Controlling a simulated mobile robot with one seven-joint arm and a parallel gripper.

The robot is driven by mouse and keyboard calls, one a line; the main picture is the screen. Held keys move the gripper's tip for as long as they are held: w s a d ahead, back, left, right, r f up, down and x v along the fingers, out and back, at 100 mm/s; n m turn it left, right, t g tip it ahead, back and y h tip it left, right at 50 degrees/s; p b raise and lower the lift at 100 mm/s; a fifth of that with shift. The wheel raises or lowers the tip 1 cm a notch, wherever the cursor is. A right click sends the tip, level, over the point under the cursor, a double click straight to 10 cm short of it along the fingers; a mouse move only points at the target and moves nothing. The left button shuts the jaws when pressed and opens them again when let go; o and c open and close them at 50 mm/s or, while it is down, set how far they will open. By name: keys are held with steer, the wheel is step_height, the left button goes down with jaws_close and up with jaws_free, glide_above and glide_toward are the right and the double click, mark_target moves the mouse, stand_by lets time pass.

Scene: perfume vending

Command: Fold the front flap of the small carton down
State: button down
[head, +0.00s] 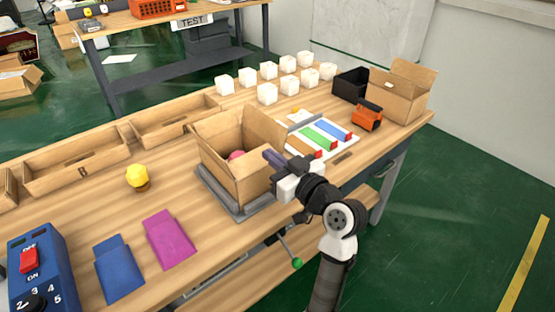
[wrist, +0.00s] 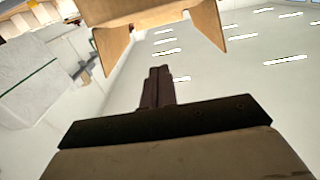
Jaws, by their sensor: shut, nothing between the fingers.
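The small carton (head: 238,182) is open brown cardboard on a grey platform (head: 215,192) at the bench's middle. Its far flaps stand raised, and a pink round thing (head: 237,155) shows inside. My gripper (head: 268,155) is shut and empty at the carton's right side, its fingertips close to the upper rim. I cannot tell whether they touch it; my wrist hides part of that side. In the wrist view my shut dark fingers (wrist: 158,75) point up, apart in the picture from brown cardboard (wrist: 155,22) at the top.
A slotted tray with coloured strips (head: 320,135) and an orange device (head: 367,115) lie right of the carton. Another open carton (head: 398,98) and a black box (head: 351,84) stand behind. Several white cubes (head: 267,93) stand at the back. A yellow-topped bottle (head: 137,177) stands left.

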steer(key=p, duration=0.2)
glide_above(256, 162)
steer(key=s, duration=0.1)
steer(key=shift+d+r, duration=0.25)
steer(key=shift+d, duration=0.05)
steer(key=f, duration=0.3)
steer(key=shift+w+a+f+p, duration=0.25)
steer(key=shift+w+p, duration=0.1)
steer(key=shift+w, duration=0.05)
steer(key=shift+w+f, duration=0.1)
steer(key=shift+f, duration=0.35)
